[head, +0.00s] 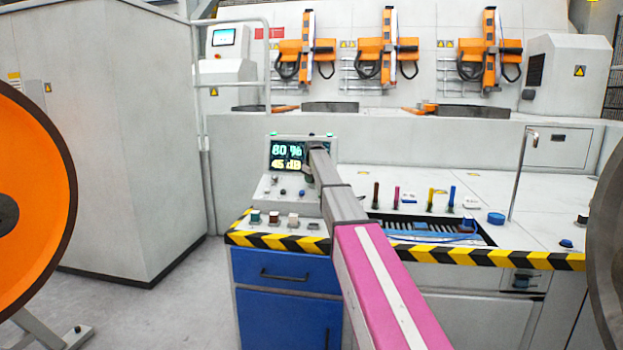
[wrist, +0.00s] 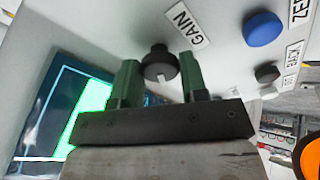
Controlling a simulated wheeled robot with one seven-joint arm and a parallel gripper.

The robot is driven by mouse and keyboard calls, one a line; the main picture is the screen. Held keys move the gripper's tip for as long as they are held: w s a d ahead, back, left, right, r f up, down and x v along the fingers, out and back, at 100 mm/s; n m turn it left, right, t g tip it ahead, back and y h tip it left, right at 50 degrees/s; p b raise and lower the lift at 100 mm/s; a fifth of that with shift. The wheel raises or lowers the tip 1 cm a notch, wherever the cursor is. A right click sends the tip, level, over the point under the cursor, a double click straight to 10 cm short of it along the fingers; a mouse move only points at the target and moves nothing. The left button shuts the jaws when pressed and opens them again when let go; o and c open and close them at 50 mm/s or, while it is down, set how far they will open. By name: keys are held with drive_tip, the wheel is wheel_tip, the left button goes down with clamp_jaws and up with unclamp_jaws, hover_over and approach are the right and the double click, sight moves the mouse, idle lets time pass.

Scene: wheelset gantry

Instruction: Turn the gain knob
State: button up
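The gain knob (wrist: 160,66) is a round black knob with a pale pointer mark on the panel below the GAIN label (wrist: 184,24) in the wrist view. My gripper (wrist: 161,72) has its two green fingers on either side of the knob, with narrow gaps that look clear of it. In the head view my gripper (head: 311,172) is at the right side of the grey console (head: 284,205), mostly hidden by my arm. The knob is not visible there. The console's display (head: 287,154) reads 80 % and 45 dB.
A blue button (wrist: 263,29) and a smaller dark knob (wrist: 267,73) sit right of the gain knob. Several coloured switches line the console's front. Upright coloured pegs and a thin bent metal rod (head: 520,172) stand on the bench to the right.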

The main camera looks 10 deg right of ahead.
drive_tip(key=shift+m, duration=0.3)
drive_tip(key=m, duration=0.3)
drive_tip(key=shift+h, duration=0.3)
drive_tip(key=shift+m+h, duration=0.3)
drive_tip(key=shift+m, duration=1.9)
drive_tip(key=o, duration=0.9)
drive_tip(key=v, duration=1.1)
drive_tip(key=shift+s+f, duration=0.15)
drive_tip(key=shift+f, duration=0.05)
